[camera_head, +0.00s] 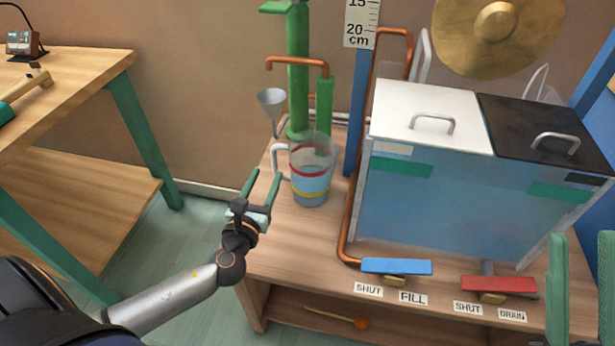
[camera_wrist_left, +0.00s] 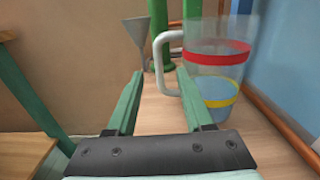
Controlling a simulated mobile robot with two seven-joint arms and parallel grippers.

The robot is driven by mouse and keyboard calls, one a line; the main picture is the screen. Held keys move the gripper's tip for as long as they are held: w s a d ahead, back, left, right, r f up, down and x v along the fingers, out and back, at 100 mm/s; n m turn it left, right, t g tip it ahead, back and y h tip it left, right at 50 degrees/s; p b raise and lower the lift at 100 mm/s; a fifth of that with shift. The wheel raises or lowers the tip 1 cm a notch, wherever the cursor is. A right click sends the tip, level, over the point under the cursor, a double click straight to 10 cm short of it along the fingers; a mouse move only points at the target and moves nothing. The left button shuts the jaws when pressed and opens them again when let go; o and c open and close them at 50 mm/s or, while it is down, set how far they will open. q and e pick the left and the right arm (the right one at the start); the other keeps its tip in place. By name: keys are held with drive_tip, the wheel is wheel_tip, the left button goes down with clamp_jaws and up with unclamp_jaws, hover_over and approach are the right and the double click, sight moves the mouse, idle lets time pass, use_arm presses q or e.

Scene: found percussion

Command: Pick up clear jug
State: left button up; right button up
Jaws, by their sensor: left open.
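The clear jug (camera_head: 311,182) stands upright on the wooden bench, holding bluish liquid, with a red band above a yellow band. Its pale handle (camera_head: 275,160) points left. My left gripper (camera_head: 265,175) is open and empty, just left of and in front of the jug, its fingers pointing toward the handle side. In the left wrist view, the jug (camera_wrist_left: 222,65) is right of the fingers, and the handle (camera_wrist_left: 159,62) appears between and beyond the fingertips (camera_wrist_left: 159,76). No contact is clear. My right gripper (camera_head: 582,240) shows at the lower right edge, fingers apart, partly cut off.
A funnel (camera_head: 271,103) and green pipes (camera_head: 298,80) stand behind the jug. A copper pipe (camera_head: 350,215) and a lidded tank (camera_head: 430,200) are to its right. A blue lever (camera_head: 396,266) and red lever (camera_head: 498,284) lie in front. Open floor lies left of the bench.

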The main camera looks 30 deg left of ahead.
sight(274, 162)
use_arm(q)
drive_tip(key=x, duration=0.5)
drive_tip(key=shift+w+f+b, duration=0.1)
drive_tip(key=shift+w+b, duration=0.1)
drive_tip(key=shift+b, duration=0.2)
drive_tip(key=x, duration=0.1)
drive_tip(key=b+x, duration=0.1)
drive_tip(key=x, duration=0.2)
drive_tip(key=shift+a+f+b, duration=0.1)
drive_tip(key=shift+f+b, duration=0.25)
drive_tip(key=shift+f, duration=0.05)
drive_tip(key=shift+w+a, duration=0.15)
drive_tip(key=shift+w, duration=0.4)
drive_tip(key=shift+c, duration=0.3)
clamp_jaws()
drive_tip(key=shift+r, duration=0.15)
